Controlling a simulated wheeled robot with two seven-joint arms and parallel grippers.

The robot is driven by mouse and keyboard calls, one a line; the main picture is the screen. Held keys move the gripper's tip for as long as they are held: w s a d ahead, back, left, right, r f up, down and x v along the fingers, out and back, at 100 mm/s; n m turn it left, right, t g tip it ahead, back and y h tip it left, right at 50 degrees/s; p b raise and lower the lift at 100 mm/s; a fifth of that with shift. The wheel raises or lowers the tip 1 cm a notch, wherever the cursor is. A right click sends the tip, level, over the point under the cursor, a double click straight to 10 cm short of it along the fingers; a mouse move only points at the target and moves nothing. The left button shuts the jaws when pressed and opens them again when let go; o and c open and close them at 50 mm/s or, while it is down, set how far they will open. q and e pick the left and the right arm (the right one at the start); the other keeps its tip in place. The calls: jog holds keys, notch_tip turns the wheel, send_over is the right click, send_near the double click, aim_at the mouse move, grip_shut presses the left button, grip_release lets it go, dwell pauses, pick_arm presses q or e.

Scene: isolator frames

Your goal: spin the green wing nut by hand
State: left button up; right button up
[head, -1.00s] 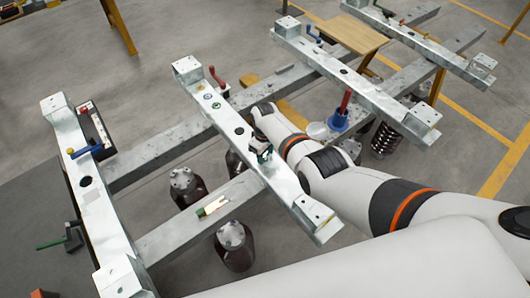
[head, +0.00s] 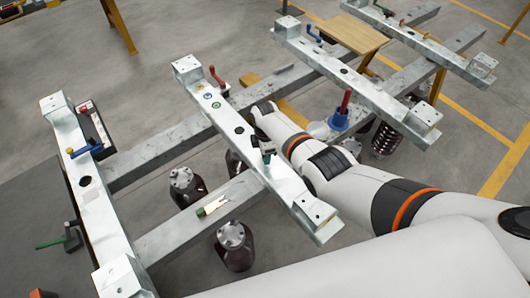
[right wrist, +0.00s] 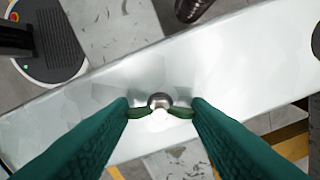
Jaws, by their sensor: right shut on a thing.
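The green wing nut (right wrist: 181,113) shows in the right wrist view at the middle, around a round metal stud end (right wrist: 160,101) above the pale steel beam. Its two short wings point left and right. My right gripper (right wrist: 160,113) has one green textured finger on each side, and the fingertips meet the wings. It is shut on the wing nut. In the head view my right gripper (head: 267,153) is small and dark at the middle crossbeam (head: 290,184), and I cannot make out the wing nut there. My left gripper is not in view.
A coil spring (head: 385,139) is at right.

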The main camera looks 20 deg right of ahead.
jog(key=n, duration=0.4)
jog(key=shift+f+n, duration=0.1)
jog(key=shift+n, duration=0.2)
jog(key=n+b, duration=0.1)
jog(key=n, duration=0.3)
jog(key=shift+s+n, duration=0.1)
jog(key=shift+n, duration=0.2)
jog(key=n+b, duration=0.1)
jog(key=n, duration=0.3)
jog(key=shift+n+b, duration=0.3)
jog(key=n+b, duration=0.1)
jog(key=n, duration=0.2)
jog(key=shift+f+n, duration=0.1)
jog(key=shift+n, duration=0.2)
jog(key=shift+d+n+b, duration=0.1)
jog(key=shift+n+b, duration=0.3)
jog(key=shift+b, duration=0.1)
jog(key=n+b, duration=0.4)
jog(key=b, duration=0.5)
jog(key=shift+f+n, duration=0.15)
jog(key=shift+n, duration=0.25)
jog(key=shift+r+n+b, duration=0.2)
jog(key=shift+n+b, duration=0.2)
jog(key=shift+b, duration=0.6)
